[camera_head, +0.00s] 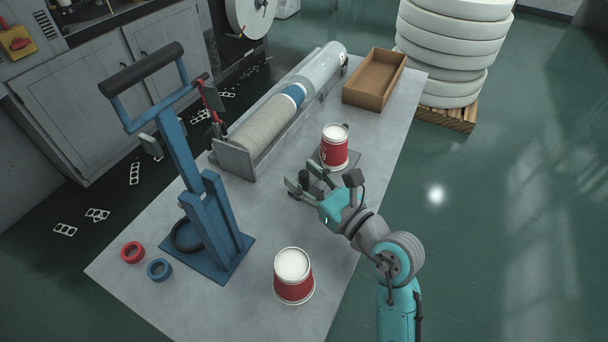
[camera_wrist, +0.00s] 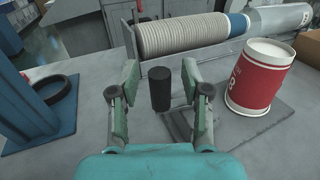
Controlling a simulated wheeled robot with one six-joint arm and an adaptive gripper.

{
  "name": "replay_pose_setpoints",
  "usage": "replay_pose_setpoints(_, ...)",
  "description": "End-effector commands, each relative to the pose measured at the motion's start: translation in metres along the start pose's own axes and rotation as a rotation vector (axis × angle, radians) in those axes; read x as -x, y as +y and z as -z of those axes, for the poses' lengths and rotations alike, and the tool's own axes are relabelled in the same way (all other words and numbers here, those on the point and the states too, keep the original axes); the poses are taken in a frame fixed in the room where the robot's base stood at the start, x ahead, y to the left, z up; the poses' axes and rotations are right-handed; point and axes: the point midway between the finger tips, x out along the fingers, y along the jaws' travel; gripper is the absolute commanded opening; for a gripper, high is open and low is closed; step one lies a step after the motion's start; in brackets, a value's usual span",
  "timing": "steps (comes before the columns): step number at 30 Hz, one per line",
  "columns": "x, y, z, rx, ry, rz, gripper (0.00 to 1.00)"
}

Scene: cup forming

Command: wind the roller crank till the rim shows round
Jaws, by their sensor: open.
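A red and white paper cup (camera_head: 334,153) stands upright on a flat grey plate (camera_head: 356,162) near the table's right edge. It also shows in the wrist view (camera_wrist: 256,85), right of my gripper. A black upright knob (camera_wrist: 160,89), which looks like the crank handle, stands beside the plate; a flat bar seems to run below it. My gripper (camera_wrist: 160,74) is open, with one finger on each side of the knob and a visible gap at both sides. In the head view my gripper (camera_head: 305,179) partly hides the crank. The cup's rim detail is too small to judge.
A second red and white cup (camera_head: 293,281) stands near the front. A blue lever press (camera_head: 205,220), a red ring (camera_head: 132,252) and a blue ring (camera_head: 159,269) are at left. A long rack of nested cups (camera_head: 265,130) lies behind, with a brown tray (camera_head: 374,80) at back right.

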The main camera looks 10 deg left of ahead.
Motion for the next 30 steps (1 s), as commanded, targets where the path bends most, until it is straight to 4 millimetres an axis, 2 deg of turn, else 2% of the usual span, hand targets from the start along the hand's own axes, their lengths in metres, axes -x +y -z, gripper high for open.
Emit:
replay_pose_setpoints(9, -0.0030, 0.0003, 0.0001, -0.001, 0.000, 0.000, 0.47)
replay_pose_setpoints(10, -0.0029, 0.0003, 0.0001, -0.001, 0.000, 0.000, 0.45)
replay_pose_setpoints(15, -0.0028, 0.0002, 0.0001, -0.001, 0.000, 0.000, 0.03)
replay_pose_setpoints(16, -0.0028, 0.0003, 0.0001, -0.001, 0.000, 0.000, 0.00)
replay_pose_setpoints(23, -0.0039, 0.0010, 0.0005, -0.002, 0.001, 0.013, 0.00)
replay_pose_setpoints(30, -0.0085, 0.0020, 0.0021, -0.002, 0.006, 0.114, 0.00)
